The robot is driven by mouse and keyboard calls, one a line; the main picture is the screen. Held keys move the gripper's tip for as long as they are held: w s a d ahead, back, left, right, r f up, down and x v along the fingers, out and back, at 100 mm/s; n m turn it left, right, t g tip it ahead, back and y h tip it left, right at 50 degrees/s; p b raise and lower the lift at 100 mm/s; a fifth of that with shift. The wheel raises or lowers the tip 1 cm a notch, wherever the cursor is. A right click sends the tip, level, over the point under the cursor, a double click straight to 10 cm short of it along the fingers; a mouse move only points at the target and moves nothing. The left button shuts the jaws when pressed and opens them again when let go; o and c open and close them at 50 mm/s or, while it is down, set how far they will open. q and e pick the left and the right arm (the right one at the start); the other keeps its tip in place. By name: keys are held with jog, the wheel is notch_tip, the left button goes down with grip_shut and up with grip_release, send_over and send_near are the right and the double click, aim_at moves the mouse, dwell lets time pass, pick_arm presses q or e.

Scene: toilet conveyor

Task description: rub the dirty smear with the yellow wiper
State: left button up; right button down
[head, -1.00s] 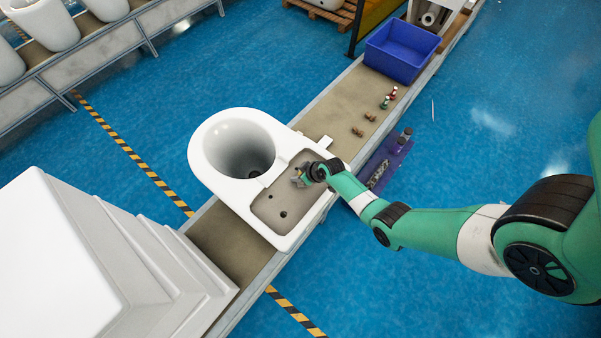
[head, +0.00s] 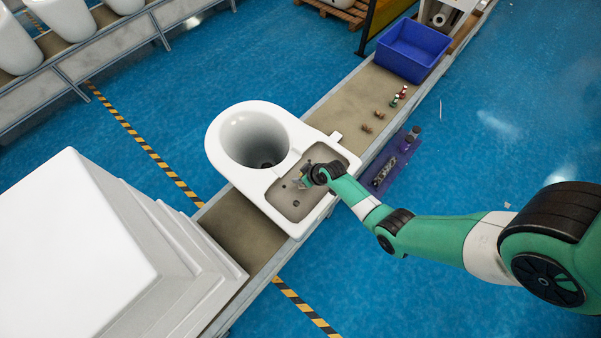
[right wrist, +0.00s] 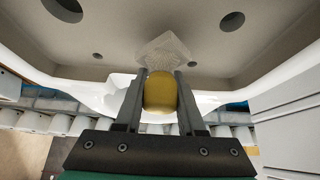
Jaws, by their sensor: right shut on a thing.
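My right gripper (head: 306,181) is over the recessed rear deck of the white toilet (head: 218,140). In the right wrist view its two fingers (right wrist: 160,90) are shut on the yellow wiper (right wrist: 161,91). A pale, blocky patch (right wrist: 163,48) lies at the wiper's far end, against the beige-grey deck surface. I cannot tell whether it is the wiper's head or the smear. No separate smear can be made out in the head view; the gripper covers part of the deck. My left gripper is not in view.
The toilet sits on a conveyor (head: 240,229). A blue bin (head: 413,50), small brown pieces (head: 379,115) and small bottles (head: 400,95) are farther along it. A purple tray (head: 392,170) is beside the belt. A large white block (head: 70,240) stands at lower left.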

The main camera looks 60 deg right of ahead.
jog(key=shift+r+p, duration=2.2)
jog(key=shift+r, duration=0.6)
